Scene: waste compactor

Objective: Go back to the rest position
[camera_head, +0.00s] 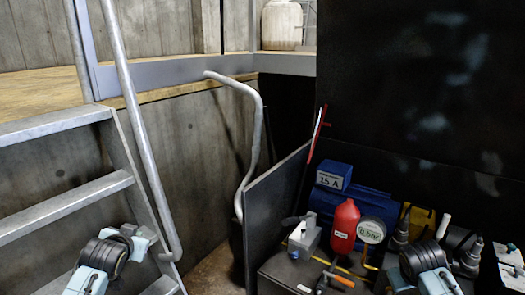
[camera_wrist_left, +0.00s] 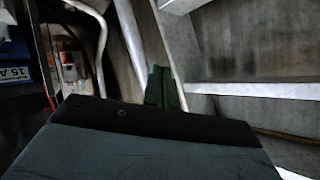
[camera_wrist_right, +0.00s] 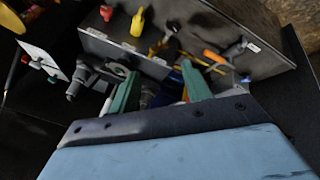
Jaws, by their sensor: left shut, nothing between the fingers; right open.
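My left gripper (camera_wrist_left: 164,88) shows its two green fingers together, shut with nothing between them. In the head view my left arm is at the lower left, in front of the metal ladder (camera_head: 66,208). My right gripper (camera_wrist_right: 160,92) has its green fingers spread apart, with no object seen held between them.
The machine carries a red cylinder (camera_head: 344,226), a round gauge (camera_head: 371,230), a blue box marked 15 A (camera_head: 333,177) and an orange-handled valve (camera_head: 338,280). A curved handrail (camera_head: 257,130) stands beside the ladder. A large black panel (camera_head: 420,85) rises behind the machine.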

